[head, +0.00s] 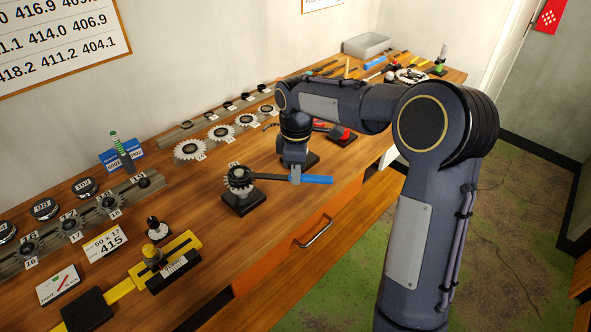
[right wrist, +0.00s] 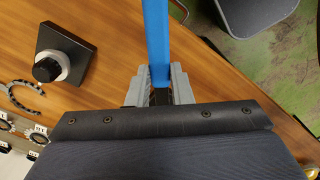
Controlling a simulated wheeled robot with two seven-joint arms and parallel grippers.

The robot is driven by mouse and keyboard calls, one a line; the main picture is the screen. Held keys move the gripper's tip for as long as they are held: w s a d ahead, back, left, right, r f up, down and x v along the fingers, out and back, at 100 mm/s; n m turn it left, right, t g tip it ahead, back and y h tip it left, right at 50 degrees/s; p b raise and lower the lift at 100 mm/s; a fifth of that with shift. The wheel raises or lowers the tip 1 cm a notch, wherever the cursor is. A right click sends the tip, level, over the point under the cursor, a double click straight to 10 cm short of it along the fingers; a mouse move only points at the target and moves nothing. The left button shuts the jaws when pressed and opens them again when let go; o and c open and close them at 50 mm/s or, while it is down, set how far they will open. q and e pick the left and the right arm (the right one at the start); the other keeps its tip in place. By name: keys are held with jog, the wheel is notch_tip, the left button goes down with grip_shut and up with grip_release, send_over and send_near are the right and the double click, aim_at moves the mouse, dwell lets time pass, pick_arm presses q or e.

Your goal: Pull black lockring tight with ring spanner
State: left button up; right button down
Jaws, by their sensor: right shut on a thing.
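The ring spanner (head: 268,177) lies level, with a dark shaft and a blue handle (head: 318,180). Its ring end is over the top of a toothed sprocket (head: 240,187) on a black block stand (head: 243,202). The black lockring is mostly hidden under the ring end, and I cannot tell how well the ring sits on it. My right gripper (head: 294,179) points down and is shut on the spanner near its handle. In the right wrist view the blue handle (right wrist: 157,40) runs up from between the grey fingers (right wrist: 158,88). My left gripper is not in view.
Sprockets (head: 190,150) stand in a row behind, with more sprockets (head: 70,226) on a rail at left. A yellow gauge (head: 160,262) lies at the front left. A black stand with a white ring (right wrist: 55,62) shows in the right wrist view. The front table edge is close.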

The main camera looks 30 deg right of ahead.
jog(key=shift+w+d+n, duration=0.25)
jog(key=shift+w+n, duration=0.05)
jog(key=shift+r, duration=0.1)
jog(key=shift+w+d+n+p, duration=0.25)
jog(key=shift+w+n+p, duration=0.15)
jog(key=shift+w+p, duration=0.15)
jog(key=shift+w+d+n+p, duration=0.2)
jog(key=shift+w+n+p, duration=0.2)
jog(key=shift+w+p, duration=0.1)
jog(key=shift+s, duration=0.15)
